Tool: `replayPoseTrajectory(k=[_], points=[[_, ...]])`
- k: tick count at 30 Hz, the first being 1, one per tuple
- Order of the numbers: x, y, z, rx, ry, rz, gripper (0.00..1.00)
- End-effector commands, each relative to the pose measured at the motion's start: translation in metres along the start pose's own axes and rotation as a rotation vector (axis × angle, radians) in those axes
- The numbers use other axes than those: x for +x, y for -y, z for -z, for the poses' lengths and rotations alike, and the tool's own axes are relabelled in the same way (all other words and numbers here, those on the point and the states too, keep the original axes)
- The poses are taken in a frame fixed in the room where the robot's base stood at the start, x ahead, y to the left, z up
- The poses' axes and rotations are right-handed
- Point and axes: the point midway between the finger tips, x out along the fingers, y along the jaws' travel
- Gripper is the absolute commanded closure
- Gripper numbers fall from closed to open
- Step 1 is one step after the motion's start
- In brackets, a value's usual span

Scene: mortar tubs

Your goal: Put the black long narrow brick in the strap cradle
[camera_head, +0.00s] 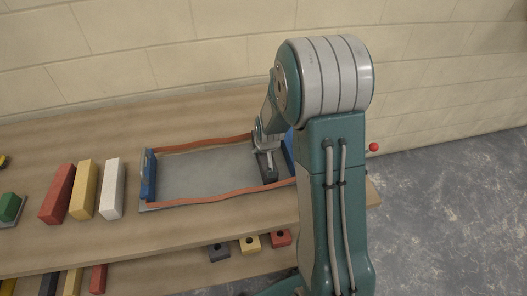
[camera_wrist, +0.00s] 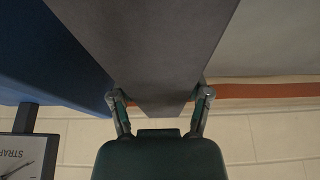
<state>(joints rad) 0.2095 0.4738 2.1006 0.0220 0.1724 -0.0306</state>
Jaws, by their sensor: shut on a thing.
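The strap cradle (camera_head: 205,197) is a grey tray with wavy orange straps along its long sides and blue ends, on the bench top. My gripper (camera_head: 266,153) is over its right end, next to the right blue end. It is shut on a black long narrow brick (camera_head: 268,172). In the wrist view the brick (camera_wrist: 150,45) runs dark grey between the two fingers of my gripper (camera_wrist: 160,96), close beside a blue wall (camera_wrist: 45,60). My arm hides part of the cradle's right end. I cannot tell whether the brick touches the cradle floor.
Red (camera_head: 58,194), yellow (camera_head: 84,190) and white (camera_head: 112,189) bricks stand left of the cradle. A green block (camera_head: 10,207) is at the far left. Lower down are small holed blocks (camera_head: 249,244) and more bricks (camera_head: 73,282). A block wall (camera_head: 150,50) rises behind.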

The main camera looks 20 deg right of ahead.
Motion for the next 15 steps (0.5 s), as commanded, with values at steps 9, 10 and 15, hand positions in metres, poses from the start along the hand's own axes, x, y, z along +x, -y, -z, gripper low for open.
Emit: replayPoseTrajectory(k=[9, 10, 15], points=[[0.0038, 0.0, -0.0004, 0.0, -0.004, 0.0, 0.98], [0.0035, 0.0, -0.0002, 0.0, -0.005, 0.0, 0.24], [0.0039, 0.0, -0.0007, 0.0, -0.003, 0.0, 0.0]])
